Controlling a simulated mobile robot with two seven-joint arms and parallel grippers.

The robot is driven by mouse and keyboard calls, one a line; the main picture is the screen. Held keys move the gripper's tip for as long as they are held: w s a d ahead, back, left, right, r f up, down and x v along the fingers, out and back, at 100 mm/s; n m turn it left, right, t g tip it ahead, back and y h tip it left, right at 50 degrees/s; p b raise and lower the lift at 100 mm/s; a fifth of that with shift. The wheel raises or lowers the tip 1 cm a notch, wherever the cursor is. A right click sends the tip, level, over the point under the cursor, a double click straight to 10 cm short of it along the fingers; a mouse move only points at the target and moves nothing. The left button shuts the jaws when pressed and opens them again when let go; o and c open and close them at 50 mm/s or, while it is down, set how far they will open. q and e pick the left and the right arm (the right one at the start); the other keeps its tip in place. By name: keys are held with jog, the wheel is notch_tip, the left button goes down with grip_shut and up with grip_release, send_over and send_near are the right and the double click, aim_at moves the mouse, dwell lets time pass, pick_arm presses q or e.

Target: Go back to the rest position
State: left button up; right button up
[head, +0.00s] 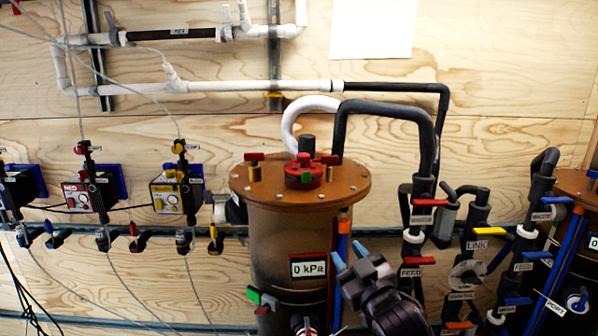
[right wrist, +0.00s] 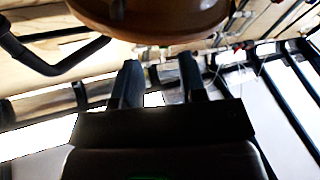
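My right gripper (head: 350,257) is in front of the brown filter tank (head: 268,235), at its lower right, with its two blue-grey fingertips pointing up. In the right wrist view its two fingers (right wrist: 159,74) stand apart with nothing between them, so it is open and empty. The tank's rounded brown body (right wrist: 155,22) shows beyond and above the fingers there. Contact between gripper and tank cannot be told. My left gripper is not in view.
Pipes with red-handled valves (head: 422,202) rise right of the gripper. A second brown tank (head: 578,184) stands at the far right. Several dosing pumps (head: 170,192) with hanging tubes line the plywood wall on the left. A 0 kPa display (head: 309,268) is on the near tank.

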jog(key=s+d+f+m+g+h, duration=0.1)
jog(key=s+d+f+m+h, duration=0.1)
jog(key=s+d+f, duration=0.3)
jog(key=d+f+m+g+h, duration=0.1)
jog(key=d+f, duration=0.1)
jog(key=f, duration=0.4)
jog(key=s+d+f+m+g+h, duration=0.2)
jog(key=s+d+f, duration=0.3)
jog(key=s+f, duration=0.5)
jog(key=s+d+f+m+g+h, duration=0.2)
jog(key=s+d+f, duration=0.3)
jog(key=s+f, duration=0.5)
jog(key=s+g, duration=0.1)
jog(key=s, duration=0.3)
jog(key=shift+d+f+h, duration=0.3)
jog(key=shift+d+f, duration=0.05)
